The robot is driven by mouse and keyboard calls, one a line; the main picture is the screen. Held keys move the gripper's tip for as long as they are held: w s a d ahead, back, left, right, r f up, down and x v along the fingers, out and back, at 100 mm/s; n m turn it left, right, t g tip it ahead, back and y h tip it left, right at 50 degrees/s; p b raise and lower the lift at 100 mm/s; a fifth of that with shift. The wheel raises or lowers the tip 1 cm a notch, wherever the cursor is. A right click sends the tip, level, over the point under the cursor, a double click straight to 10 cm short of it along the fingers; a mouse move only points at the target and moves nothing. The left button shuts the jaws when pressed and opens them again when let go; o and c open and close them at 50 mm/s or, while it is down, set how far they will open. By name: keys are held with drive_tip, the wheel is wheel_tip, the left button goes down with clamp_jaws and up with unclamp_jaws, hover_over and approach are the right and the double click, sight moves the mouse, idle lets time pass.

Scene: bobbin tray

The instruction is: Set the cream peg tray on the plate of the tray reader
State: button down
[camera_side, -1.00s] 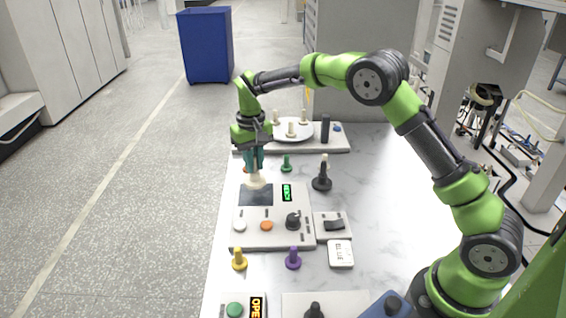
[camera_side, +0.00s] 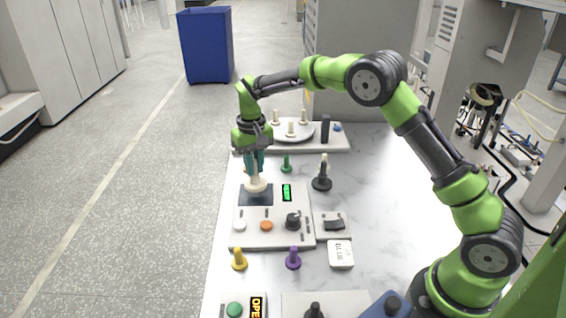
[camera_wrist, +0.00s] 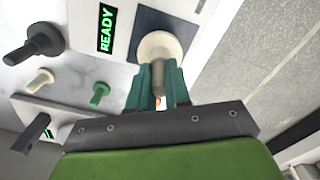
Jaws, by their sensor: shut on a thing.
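The cream peg tray (camera_side: 257,185) has a round base and an upright peg. In the side view it is at the dark square plate (camera_side: 256,199) of the tray reader (camera_side: 270,234), over the plate's far part. I cannot tell whether its base touches the plate. My gripper (camera_side: 254,168) is shut on its peg from above. In the wrist view the teal fingers (camera_wrist: 158,82) close around the peg, and the round base (camera_wrist: 160,47) overlaps the dark plate (camera_wrist: 150,20). The reader's green display (camera_wrist: 106,28) reads READY.
Green (camera_side: 286,163), yellow (camera_side: 239,259) and purple (camera_side: 293,258) pegs stand around the reader. A black peg (camera_side: 322,175) stands at its far right. Behind is a round white carousel (camera_side: 296,136) with cream pegs.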

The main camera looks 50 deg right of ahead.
drive_tip(key=shift+f, duration=0.25)
drive_tip(key=shift+f, duration=1.15)
drive_tip(key=c, duration=1)
unclamp_jaws()
drive_tip(key=shift+r, duration=0.1)
